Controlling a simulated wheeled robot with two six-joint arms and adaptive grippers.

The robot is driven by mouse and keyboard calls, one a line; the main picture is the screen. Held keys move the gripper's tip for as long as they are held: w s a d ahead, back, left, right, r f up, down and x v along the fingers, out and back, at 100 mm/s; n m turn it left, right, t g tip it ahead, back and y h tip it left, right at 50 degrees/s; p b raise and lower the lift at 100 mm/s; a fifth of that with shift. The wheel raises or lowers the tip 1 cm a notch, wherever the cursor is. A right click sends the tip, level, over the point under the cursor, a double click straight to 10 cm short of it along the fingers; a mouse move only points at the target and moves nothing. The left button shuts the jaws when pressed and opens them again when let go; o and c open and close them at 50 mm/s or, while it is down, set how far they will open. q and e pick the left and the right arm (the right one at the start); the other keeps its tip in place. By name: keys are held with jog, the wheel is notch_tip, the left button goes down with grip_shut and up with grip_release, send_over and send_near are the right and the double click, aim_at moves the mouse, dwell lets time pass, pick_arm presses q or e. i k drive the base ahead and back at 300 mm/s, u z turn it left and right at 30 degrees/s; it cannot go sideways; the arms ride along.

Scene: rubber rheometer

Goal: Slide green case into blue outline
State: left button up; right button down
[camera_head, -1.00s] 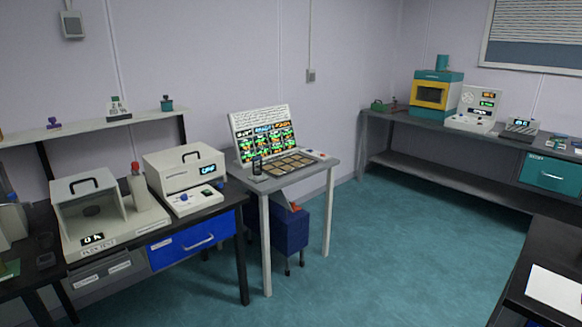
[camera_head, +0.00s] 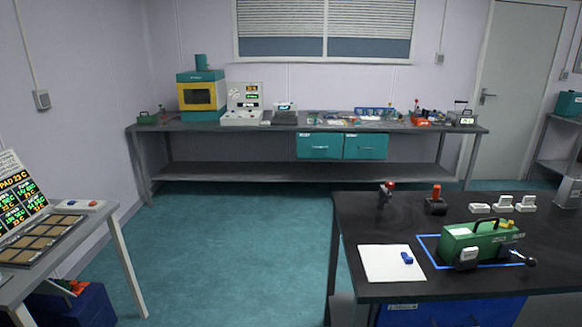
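The green case (camera_head: 478,243) stands upright on the black table at the right, with a dark handle on top. The blue outline (camera_head: 428,250) is marked on the same tabletop. Its left side and part of its near edge show beside and in front of the case. The case hides much of the far and right parts, so I cannot tell whether it lies fully inside. Neither of my grippers shows in this view.
A white sheet with a small blue piece (camera_head: 407,258) lies left of the outline. Red-topped items (camera_head: 436,203) and several white blocks (camera_head: 503,203) stand behind the case. Teal floor (camera_head: 235,240) is open left of the table. A long bench (camera_head: 270,127) lines the back wall.

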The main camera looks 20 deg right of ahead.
aim_at(449, 250)
jog(key=z, duration=1)
jog(key=i, duration=1.3)
jog(key=z, duration=0.65)
